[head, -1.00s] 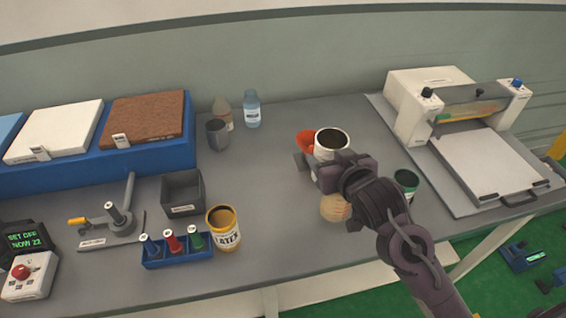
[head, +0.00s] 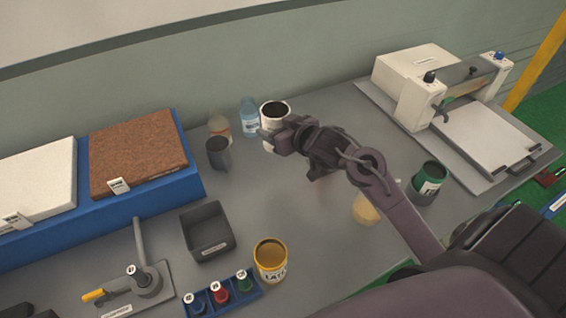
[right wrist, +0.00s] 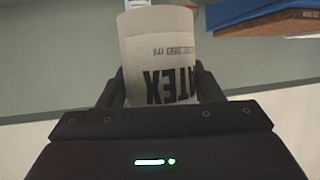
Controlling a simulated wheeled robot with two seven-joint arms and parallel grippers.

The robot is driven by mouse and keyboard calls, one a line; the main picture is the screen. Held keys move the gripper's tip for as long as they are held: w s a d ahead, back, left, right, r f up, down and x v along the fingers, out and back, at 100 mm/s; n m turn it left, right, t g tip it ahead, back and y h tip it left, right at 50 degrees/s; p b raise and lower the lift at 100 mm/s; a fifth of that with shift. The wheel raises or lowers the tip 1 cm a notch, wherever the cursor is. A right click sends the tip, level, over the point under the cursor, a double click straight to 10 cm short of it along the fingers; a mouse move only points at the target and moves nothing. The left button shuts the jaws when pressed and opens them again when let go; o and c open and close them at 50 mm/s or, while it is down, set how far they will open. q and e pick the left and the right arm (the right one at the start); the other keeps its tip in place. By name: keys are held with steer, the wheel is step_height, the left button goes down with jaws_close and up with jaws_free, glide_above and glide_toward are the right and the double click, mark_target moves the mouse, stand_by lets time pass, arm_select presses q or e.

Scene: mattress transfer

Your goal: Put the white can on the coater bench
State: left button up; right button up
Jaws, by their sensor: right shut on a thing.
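The white can (head: 274,110), open at the top with dark contents, is held upright by my right gripper (head: 272,140). In the right wrist view, the can (right wrist: 165,60) sits between the two fingers, its black lettering upside down. The fingers are shut on its sides. The can shows at the back of the grey bench (head: 290,205), just right of the blue-labelled bottle; I cannot tell its height above the top. A white coater machine (head: 410,95) with a flat bed stands on the bench at the right. My left gripper is not in view.
A clear bottle (head: 249,118), a brownish bottle (head: 219,128) and a grey cup (head: 217,153) stand at the back. A green can (head: 428,185), a yellow can (head: 270,260) and a dark bin (head: 207,232) stand nearer. The middle between them is largely clear.

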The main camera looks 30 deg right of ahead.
step_height(320, 180, down, 14)
steer(key=shift+f+p, duration=0.25)
steer(key=shift+p, duration=0.4)
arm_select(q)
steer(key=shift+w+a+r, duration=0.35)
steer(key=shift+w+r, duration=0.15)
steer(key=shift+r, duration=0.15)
arm_select(e)
steer(key=shift+f, duration=0.15)
steer(key=o, duration=1.2)
steer(key=shift+f, duration=0.1)
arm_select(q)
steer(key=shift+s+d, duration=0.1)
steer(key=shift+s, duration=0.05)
arm_select(e)
steer(key=shift+o, duration=0.2)
